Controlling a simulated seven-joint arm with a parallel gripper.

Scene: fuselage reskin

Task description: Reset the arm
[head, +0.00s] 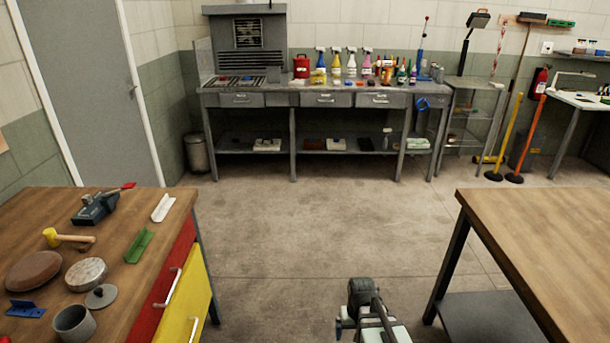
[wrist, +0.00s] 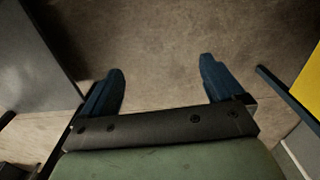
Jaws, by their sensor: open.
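In the wrist view my gripper (wrist: 160,85) points at the concrete floor with its two dark blue fingers spread wide apart. It is open, with nothing between the fingers. In the head view part of my arm shows at the bottom centre, in the gap between two workbenches. The fingertips cannot be made out there.
The left workbench (head: 182,205) has red and yellow drawers and holds a mallet (head: 68,238), a green angle piece (head: 139,245) and round blocks. A bare wooden bench (head: 540,225) stands right. Open floor (head: 310,215) lies between them, with a bottle-laden bench (head: 290,99) behind.

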